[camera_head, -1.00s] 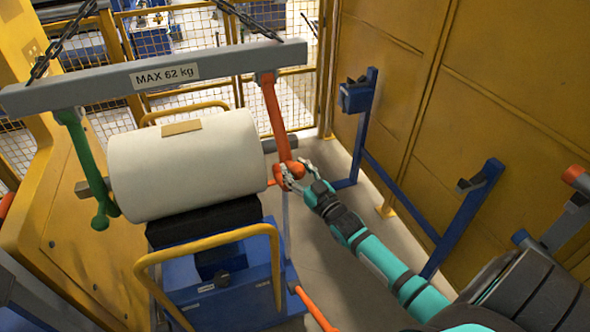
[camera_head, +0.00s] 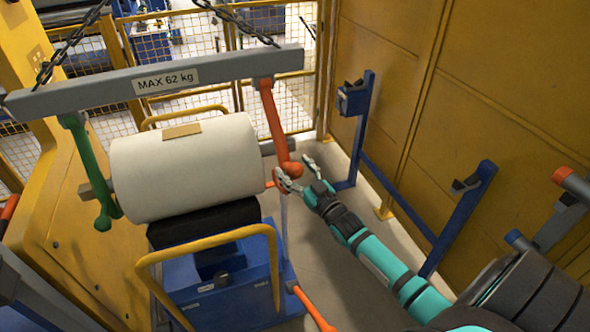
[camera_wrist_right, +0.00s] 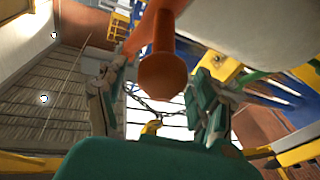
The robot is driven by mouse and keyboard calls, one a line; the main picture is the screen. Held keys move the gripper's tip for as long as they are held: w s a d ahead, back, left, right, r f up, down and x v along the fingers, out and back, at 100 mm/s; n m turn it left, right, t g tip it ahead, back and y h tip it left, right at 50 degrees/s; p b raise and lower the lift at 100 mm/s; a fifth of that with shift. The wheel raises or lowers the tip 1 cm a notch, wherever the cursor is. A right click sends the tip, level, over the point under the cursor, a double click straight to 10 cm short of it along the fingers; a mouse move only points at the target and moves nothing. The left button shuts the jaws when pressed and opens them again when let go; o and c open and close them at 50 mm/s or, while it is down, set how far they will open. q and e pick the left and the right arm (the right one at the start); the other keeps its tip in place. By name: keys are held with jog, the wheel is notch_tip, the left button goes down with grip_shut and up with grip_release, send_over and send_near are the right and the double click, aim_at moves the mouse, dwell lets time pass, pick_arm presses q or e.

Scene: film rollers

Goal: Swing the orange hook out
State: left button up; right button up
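The orange hook (camera_head: 274,120) hangs from the right end of the grey lifting beam (camera_head: 110,86), beside the right end of the white roll (camera_head: 190,165). Its lower end slants out to the right, away from the roll. My right gripper (camera_head: 302,174) is at this lower end with its fingers spread. In the right wrist view, the hook's round orange knob (camera_wrist_right: 162,74) shows between the two separated fingers of the right gripper (camera_wrist_right: 162,90); contact cannot be told. The green hook (camera_head: 88,165) hangs at the roll's left end. My left gripper is not in view.
The roll rests on a blue trolley (camera_head: 228,300) with yellow handles. Chains (camera_head: 238,22) hold the beam. A blue frame (camera_head: 400,208) stands along the yellow wall (camera_head: 510,90) at right.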

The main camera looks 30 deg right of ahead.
jog(key=shift+w, duration=0.2)
jog(key=shift+s+f, duration=0.1)
jog(key=shift+f, duration=0.05)
jog(key=shift+s, duration=0.35)
jog(key=s+f, duration=0.1)
jog(key=s, duration=1)
jog(key=shift+d+f, duration=0.15)
jog(key=shift+f, duration=0.1)
jog(key=shift+s, duration=0.15)
